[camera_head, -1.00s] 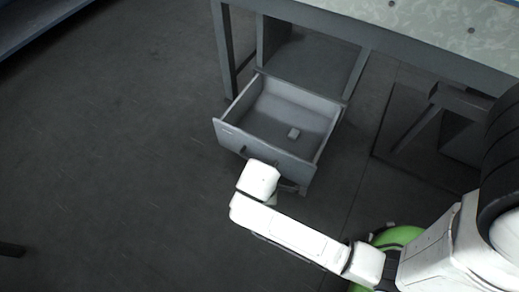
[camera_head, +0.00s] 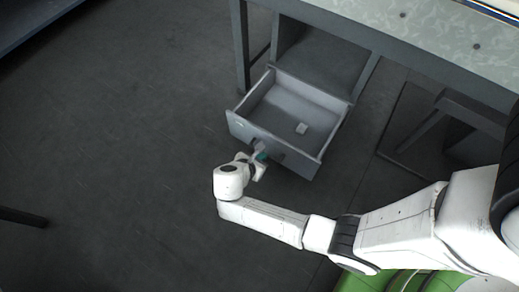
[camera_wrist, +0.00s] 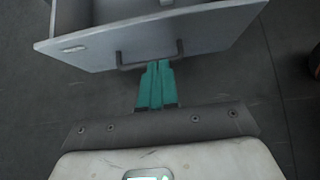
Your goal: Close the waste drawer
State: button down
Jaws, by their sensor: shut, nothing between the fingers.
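The waste drawer (camera_head: 232,122) is a grey open-topped box, pulled well out from under the table, with a small pale block (camera_head: 301,128) lying on its floor. Its front panel with a dark bar handle (camera_wrist: 150,55) faces my gripper in the wrist view. My gripper (camera_head: 261,150) is in front of that panel, by the handle. In the wrist view its teal fingers (camera_wrist: 158,68) are together and empty, with tips just below the middle of the handle. I cannot tell whether they touch the handle or the panel.
The grey table (camera_head: 360,40) with a pale speckled top stands over the drawer. A dark frame-like structure (camera_head: 470,112) is to the right of the drawer. The dark floor (camera_head: 120,130) to the left is clear.

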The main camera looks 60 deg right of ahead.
aim_at(278, 141)
jog(key=b+x, duration=0.1)
jog(key=x, duration=0.1)
jog(key=r+b+x, duration=0.1)
jog(key=x, duration=0.2)
jog(key=d+b+x, duration=0.1)
jog(key=x, duration=0.2)
jog(key=shift+d, duration=0.25)
jog(key=shift+d+r, duration=0.1)
jog(key=shift+d, duration=0.45)
jog(key=shift+d, duration=0.5)
jog(key=w+d+b, duration=0.1)
jog(key=d+b, duration=0.3)
jog(key=d, duration=2.5)
jog(key=shift+b, duration=0.4)
jog(key=shift+w+d+r, duration=0.1)
jog(key=shift+d, duration=0.15)
